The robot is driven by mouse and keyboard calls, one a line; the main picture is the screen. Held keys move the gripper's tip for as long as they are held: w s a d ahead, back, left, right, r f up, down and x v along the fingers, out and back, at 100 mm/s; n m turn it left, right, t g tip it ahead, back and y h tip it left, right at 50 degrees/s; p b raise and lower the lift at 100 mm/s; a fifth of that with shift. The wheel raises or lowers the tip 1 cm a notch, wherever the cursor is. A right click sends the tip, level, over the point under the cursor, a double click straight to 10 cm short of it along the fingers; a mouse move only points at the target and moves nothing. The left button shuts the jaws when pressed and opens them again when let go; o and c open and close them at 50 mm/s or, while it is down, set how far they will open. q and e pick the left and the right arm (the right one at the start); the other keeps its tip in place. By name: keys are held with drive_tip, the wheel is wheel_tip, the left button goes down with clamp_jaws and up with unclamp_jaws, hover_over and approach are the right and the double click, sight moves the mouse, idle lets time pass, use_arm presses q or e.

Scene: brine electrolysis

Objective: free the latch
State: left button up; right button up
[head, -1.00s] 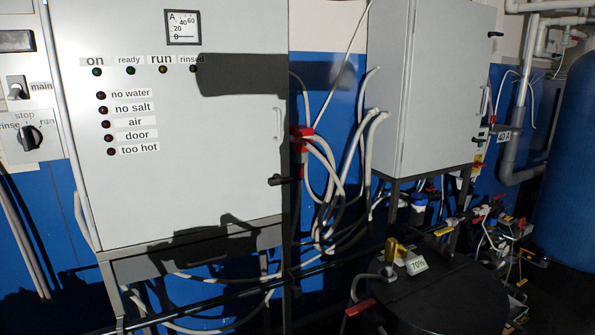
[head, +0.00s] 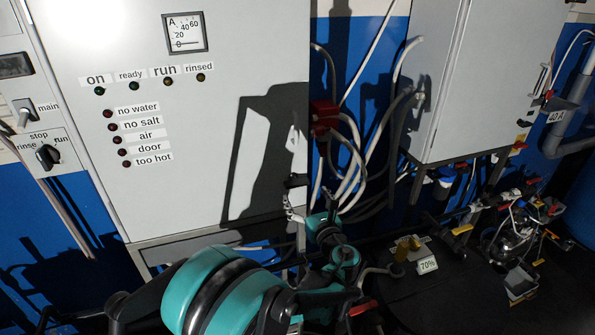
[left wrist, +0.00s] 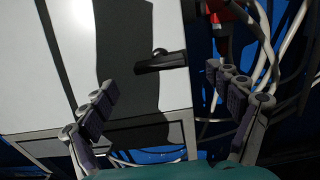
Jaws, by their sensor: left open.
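The latch (left wrist: 162,62) is a black lever handle on the right edge of the pale grey cabinet door. In the left wrist view it lies nearly level, with a round pivot on top, ahead of my fingers. In the head view the latch (head: 297,181) shows small, just above my left gripper (head: 309,205). My left gripper also shows in the left wrist view (left wrist: 162,82); its two jointed grey fingers are spread and empty, one to each side below the latch. They appear apart from it. My right gripper is out of view.
A red fitting (head: 324,117) with pale hoses sits just right of the door edge. A second grey cabinet (head: 490,80) stands further right. A dark round tank lid (head: 430,300) with a 70% tag is at the lower right.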

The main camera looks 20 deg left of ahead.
sight(299, 184)
use_arm(q)
drive_tip(key=x, duration=0.7)
drive_tip(key=shift+w+a, duration=0.1)
drive_tip(key=shift+a, duration=0.1)
drive_tip(key=c, duration=1.2)
